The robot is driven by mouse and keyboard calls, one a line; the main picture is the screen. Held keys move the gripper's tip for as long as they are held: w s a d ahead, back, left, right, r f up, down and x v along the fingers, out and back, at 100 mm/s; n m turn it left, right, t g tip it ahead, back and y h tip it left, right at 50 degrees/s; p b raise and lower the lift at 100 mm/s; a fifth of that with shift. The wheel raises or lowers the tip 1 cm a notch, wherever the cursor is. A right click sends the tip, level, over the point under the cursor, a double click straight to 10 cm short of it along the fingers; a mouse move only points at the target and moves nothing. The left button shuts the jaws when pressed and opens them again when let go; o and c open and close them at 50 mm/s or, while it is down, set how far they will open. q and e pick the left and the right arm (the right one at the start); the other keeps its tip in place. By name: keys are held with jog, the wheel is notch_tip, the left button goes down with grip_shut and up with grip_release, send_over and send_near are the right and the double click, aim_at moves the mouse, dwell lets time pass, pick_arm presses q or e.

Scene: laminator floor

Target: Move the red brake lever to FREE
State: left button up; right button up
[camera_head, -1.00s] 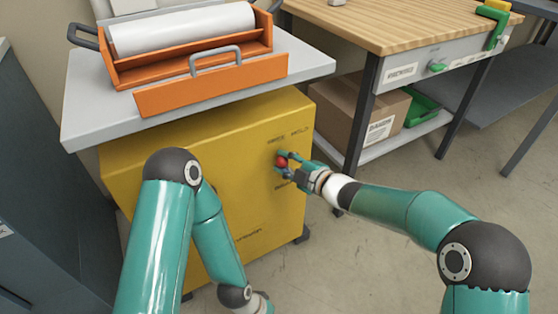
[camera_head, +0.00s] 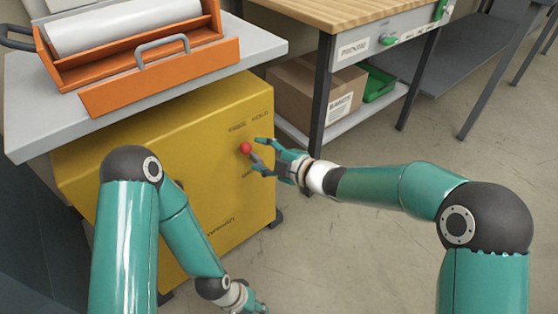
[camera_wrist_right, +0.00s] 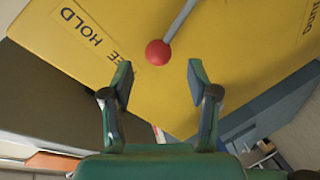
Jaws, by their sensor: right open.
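The brake lever has a red ball knob (camera_head: 245,148) on the front of the yellow cabinet (camera_head: 75,180). In the right wrist view, the red knob (camera_wrist_right: 158,52) ends a grey rod (camera_wrist_right: 180,18), nearer the FREE end of the label strip. My right gripper (camera_head: 259,156) is open and empty, just right of the knob. In the wrist view, its fingertips (camera_wrist_right: 160,82) frame the knob from short of it. My left gripper (camera_head: 248,303) is low at the bottom edge, partly cut off.
A grey top (camera_head: 25,130) above the cabinet holds an orange tray (camera_head: 165,75) with a white roll. A wooden bench (camera_head: 320,12) stands right, with a cardboard box (camera_head: 300,95) and green bin (camera_head: 378,84) on its shelf. The floor at right is clear.

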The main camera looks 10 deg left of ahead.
jog(key=v, duration=0.7)
dwell(0.3)
